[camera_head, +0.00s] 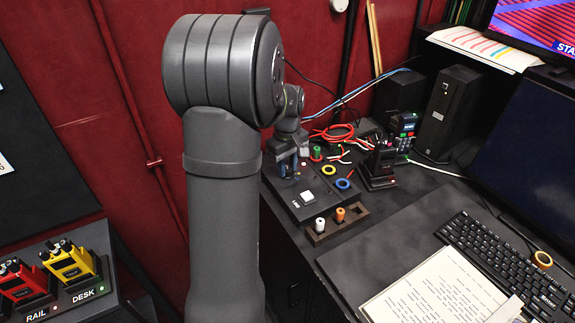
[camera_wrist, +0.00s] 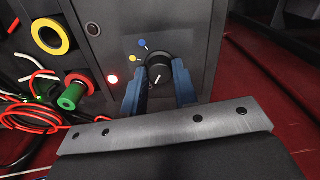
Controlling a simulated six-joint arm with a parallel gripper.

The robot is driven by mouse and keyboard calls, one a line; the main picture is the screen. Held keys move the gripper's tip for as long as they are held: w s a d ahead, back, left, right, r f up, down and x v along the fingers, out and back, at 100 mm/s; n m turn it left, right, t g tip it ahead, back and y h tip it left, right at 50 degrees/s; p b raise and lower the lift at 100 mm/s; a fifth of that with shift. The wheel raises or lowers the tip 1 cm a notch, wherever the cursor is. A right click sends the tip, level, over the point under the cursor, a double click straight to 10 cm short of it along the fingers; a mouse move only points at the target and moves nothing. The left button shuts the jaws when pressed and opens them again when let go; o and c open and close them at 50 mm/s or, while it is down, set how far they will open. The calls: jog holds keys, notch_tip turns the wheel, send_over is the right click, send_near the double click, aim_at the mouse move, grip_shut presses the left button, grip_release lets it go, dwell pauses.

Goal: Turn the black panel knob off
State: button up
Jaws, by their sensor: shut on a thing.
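The black panel knob (camera_wrist: 159,64) is on the face of a dark panel (camera_wrist: 190,32) in the wrist view. Its white pointer line points down in that view, away from the blue dot (camera_wrist: 142,43) and the yellow dot (camera_wrist: 133,58) beside the knob. My gripper (camera_wrist: 160,78) has its two blue fingers on either side of the knob, shut on it. In the head view my gripper (camera_head: 288,164) is down at the far end of the dark panel box (camera_head: 297,211), and the knob cannot be made out there.
A white square button (camera_head: 307,197) is on the box. Yellow (camera_head: 329,170) and blue (camera_head: 343,184) rings and a green spool (camera_head: 316,153) lie close by. A wooden holder (camera_head: 318,240) with white and orange spools stands in front. Red cable (camera_head: 335,133) and radios (camera_head: 382,165) are to the right.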

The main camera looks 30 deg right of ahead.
aim_at(288, 169)
dwell(0.4)
jog(key=o, duration=1)
jog(key=shift+r, duration=0.1)
notch_tip(288, 169, up, 17)
jog(key=shift+r, duration=0.15)
notch_tip(288, 169, down, 18)
jog(key=shift+r, duration=0.25)
dwell(0.4)
jog(key=shift+r, duration=0.1)
